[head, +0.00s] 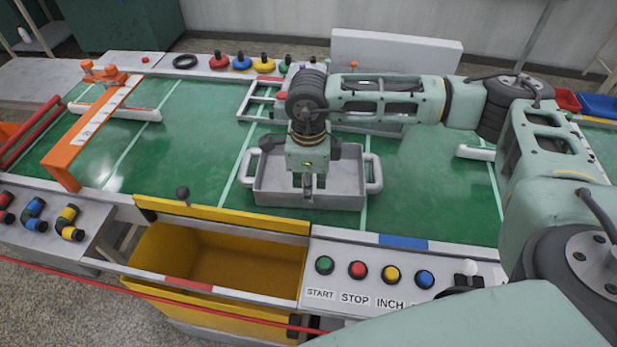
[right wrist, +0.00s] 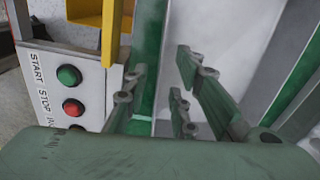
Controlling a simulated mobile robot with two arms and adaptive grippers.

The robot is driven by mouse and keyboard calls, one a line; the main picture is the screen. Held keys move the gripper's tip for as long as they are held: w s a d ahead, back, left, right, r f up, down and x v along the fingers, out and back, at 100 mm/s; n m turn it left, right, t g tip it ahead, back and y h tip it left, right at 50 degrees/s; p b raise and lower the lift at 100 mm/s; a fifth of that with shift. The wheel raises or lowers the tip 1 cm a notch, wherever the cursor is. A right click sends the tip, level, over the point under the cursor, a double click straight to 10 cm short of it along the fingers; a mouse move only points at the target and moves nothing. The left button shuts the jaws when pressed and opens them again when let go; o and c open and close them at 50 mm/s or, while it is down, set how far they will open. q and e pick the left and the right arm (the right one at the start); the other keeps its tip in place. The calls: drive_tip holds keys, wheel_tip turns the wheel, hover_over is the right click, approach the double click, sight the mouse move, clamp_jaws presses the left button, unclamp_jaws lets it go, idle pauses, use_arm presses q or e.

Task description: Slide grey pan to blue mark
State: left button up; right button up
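The grey pan (head: 272,190) is a shallow rectangular tray with a handle at its left and right ends, resting on the green surface. In the right wrist view, its pale interior (right wrist: 228,35) fills the upper right. The blue mark (head: 403,242) is a strip on the front rail, to the right of the pan and nearer me. My right gripper (head: 307,188) points down at the pan's front wall and hides part of it. In the right wrist view, the right gripper (right wrist: 158,90) has its fingers apart. Contact with the pan is unclear. My left gripper is not in view.
A yellow bin (head: 225,262) hangs open in front, left of the buttons (head: 358,270). An orange gate (head: 105,118) crosses the left part of the green surface (head: 430,205). A white frame (head: 250,100) lies behind the pan.

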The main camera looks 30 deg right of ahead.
sight(309, 208)
drive_tip(key=shift+f, duration=2.6)
drive_tip(key=shift+c, duration=0.3)
clamp_jaws()
